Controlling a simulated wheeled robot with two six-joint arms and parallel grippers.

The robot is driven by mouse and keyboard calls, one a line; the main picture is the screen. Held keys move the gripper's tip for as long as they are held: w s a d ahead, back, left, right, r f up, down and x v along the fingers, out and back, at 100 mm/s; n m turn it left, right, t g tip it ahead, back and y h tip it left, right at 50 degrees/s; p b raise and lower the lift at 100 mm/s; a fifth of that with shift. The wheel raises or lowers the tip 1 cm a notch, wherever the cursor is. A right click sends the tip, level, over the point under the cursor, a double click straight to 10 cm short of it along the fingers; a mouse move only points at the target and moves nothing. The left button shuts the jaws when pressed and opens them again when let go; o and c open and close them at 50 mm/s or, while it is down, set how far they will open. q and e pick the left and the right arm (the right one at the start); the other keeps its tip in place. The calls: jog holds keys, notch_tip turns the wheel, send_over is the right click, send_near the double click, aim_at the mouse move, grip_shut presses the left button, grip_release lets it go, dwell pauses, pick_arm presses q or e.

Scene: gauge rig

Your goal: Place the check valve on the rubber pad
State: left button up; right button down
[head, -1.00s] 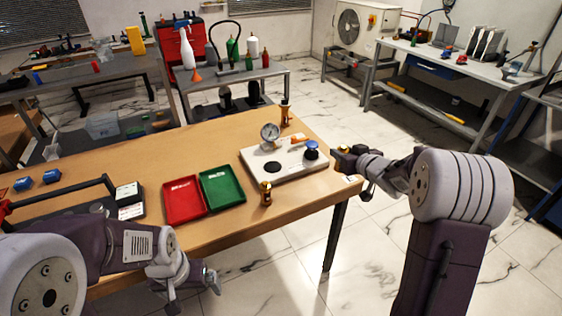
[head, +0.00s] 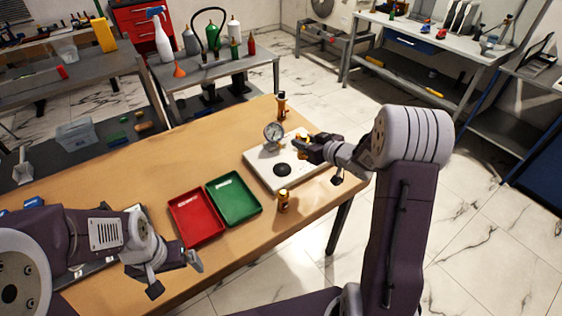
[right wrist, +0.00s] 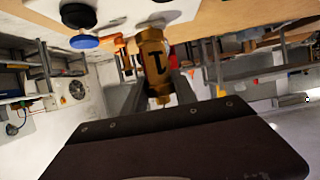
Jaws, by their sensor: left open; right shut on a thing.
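My right gripper (head: 308,149) is shut on the brass check valve (right wrist: 155,62), which has a dark arrow mark and sits between the fingers in the right wrist view. In the head view the gripper is above the back right part of the white rig plate (head: 262,174) and largely hides the held valve. A black round disc, apparently the rubber pad (head: 282,169), lies bare on the plate, in front and left of this gripper. My left gripper (head: 177,274) is open and empty by the table's front edge.
A dial gauge (head: 273,132) stands on the plate. A blue knob (right wrist: 85,41) shows in the right wrist view. Brass fittings stand in front of the plate (head: 283,201) and behind it (head: 281,106). Red (head: 196,218) and green (head: 234,198) trays lie left of the plate.

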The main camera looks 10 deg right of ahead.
pick_arm(q)
jog(key=shift+f+b, duration=0.55)
jog(key=shift+f, duration=0.35)
jog(key=shift+f+b, duration=0.5)
jog(key=shift+b, duration=0.05)
pick_arm(e)
jog(key=w+a+f, duration=0.1)
jog(key=a+f, duration=0.1)
jog(key=w+a+f, duration=0.1)
jog(key=a+f, duration=0.1)
jog(key=f, duration=0.1)
jog(key=w+a+f, duration=0.2)
jog(key=f, duration=0.1)
jog(key=shift+f, duration=0.25)
jog(key=shift+w, duration=0.1)
pick_arm(q)
jog(key=shift+f, duration=0.1)
pick_arm(e)
jog(key=shift+f, duration=0.15)
jog(key=c, duration=1)
grip_release()
